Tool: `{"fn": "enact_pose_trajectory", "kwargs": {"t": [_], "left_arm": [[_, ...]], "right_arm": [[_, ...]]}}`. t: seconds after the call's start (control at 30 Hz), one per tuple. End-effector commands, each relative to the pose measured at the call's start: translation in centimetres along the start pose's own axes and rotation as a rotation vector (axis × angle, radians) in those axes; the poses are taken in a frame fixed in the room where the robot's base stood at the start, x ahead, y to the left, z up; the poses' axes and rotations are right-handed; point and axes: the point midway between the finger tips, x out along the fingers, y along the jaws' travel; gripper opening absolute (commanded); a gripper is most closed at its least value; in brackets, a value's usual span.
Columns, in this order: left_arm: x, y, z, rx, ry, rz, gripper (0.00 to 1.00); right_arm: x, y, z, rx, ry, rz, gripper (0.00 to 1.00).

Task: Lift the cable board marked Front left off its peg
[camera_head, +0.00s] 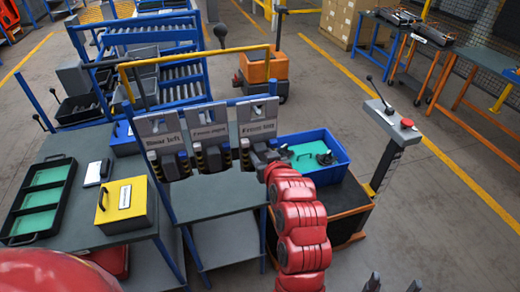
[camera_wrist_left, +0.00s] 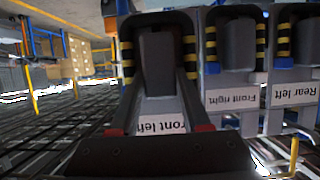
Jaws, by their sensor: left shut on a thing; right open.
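The Front left cable board (camera_head: 258,129) is the right-hand one of three grey boards in the head view. It looks upright and in line with the others; its peg is not clear to see. My left gripper (camera_head: 252,157) is at the lower front of this board. The board's label shows upside down in the left wrist view (camera_wrist_left: 162,124), with the gripper's fingers (camera_wrist_left: 157,78) shut on the dark block on the board, between yellow-black striped posts. My right gripper (camera_head: 392,284) is open and empty at the bottom edge, only its fingertips showing.
The Front right board (camera_head: 208,132) and Rear left board (camera_head: 163,141) hang close to the left. A blue bin (camera_head: 338,165) stands just right of my left gripper. A grey table (camera_head: 212,202) lies in front. A post with a red button (camera_head: 398,135) stands further right.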

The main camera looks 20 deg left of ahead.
Motion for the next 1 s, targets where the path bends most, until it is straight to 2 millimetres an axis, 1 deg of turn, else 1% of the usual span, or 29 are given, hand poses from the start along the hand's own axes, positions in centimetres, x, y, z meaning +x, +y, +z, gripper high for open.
{"fn": "enact_pose_trajectory", "kwargs": {"t": [0.1,1.0], "left_arm": [[-0.9,0.0,0.3,0.0,0.002,0.001,0.0],[-7.2,0.1,2.9,0.001,0.002,0.001,0.0]], "right_arm": [[0.1,0.0,0.0,0.0,0.0,0.0,0.73],[0.0,0.0,0.0,0.0,0.0,0.0,0.73]]}}
